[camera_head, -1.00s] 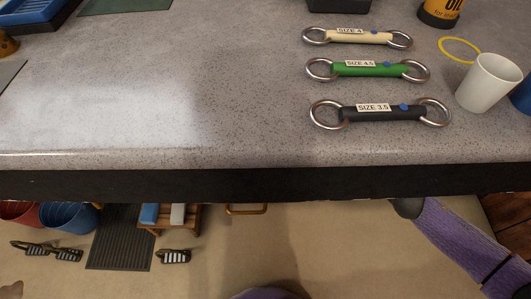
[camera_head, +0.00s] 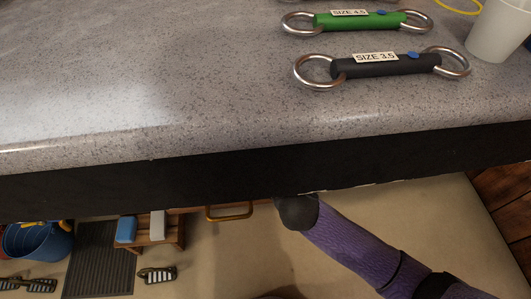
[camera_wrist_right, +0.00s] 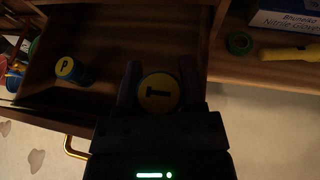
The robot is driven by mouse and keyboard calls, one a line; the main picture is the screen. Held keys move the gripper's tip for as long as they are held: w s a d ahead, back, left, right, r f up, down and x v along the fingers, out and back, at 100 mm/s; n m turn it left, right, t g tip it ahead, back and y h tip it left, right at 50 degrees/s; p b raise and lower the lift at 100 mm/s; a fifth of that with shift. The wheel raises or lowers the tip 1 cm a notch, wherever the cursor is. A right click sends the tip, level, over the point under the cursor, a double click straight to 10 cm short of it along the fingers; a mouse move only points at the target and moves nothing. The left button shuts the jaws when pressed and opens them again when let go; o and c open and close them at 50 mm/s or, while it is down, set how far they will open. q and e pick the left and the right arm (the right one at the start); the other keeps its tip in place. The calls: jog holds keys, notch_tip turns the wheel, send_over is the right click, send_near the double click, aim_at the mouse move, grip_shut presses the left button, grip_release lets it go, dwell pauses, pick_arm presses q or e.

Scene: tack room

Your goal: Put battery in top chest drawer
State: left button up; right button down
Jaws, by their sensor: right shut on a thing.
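In the right wrist view an open wooden drawer (camera_wrist_right: 108,45) with a brass handle (camera_wrist_right: 75,152) lies below my right gripper (camera_wrist_right: 157,80). The gripper is shut on a round yellow-topped thing (camera_wrist_right: 158,94) with a dark letter-like mark, held over the drawer's inside. Its body is hidden, so I cannot tell for sure that it is the battery. A blue cylinder with a yellow end marked P (camera_wrist_right: 69,69) lies in the drawer at left. In the head view the brass handle (camera_head: 229,213) shows below the counter; my right gripper is hidden under the counter edge. My left gripper is out of view.
The speckled counter (camera_head: 150,90) overhangs my right arm. On it lie a black SIZE 3.5 bar (camera_head: 390,66), a green bar (camera_head: 385,21) and a white cup (camera_head: 497,30). A box of gloves (camera_wrist_right: 285,14) and a yellow torch-like thing (camera_wrist_right: 290,53) sit right of the drawer.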

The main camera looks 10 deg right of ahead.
jog(key=shift+s+f, duration=0.1)
jog(key=shift+f, duration=0.4)
jog(key=c, duration=0.5)
grip_release()
jog(key=shift+f, duration=0.1)
jog(key=shift+c, duration=0.2)
jog(key=o, duration=0.4)
jog(key=shift+s+f, duration=0.15)
jog(key=shift+c, duration=0.2)
jog(key=r, duration=0.1)
jog(key=s+p, duration=0.1)
jog(key=r+p, duration=0.1)
jog(key=shift+s+d+r, duration=0.2)
jog(key=shift+s+r, duration=0.05)
jog(key=shift+r, duration=0.1)
jog(key=p+v, duration=0.2)
jog(key=v, duration=0.3)
jog(key=shift+p, duration=0.3)
jog(key=shift+s, duration=0.15)
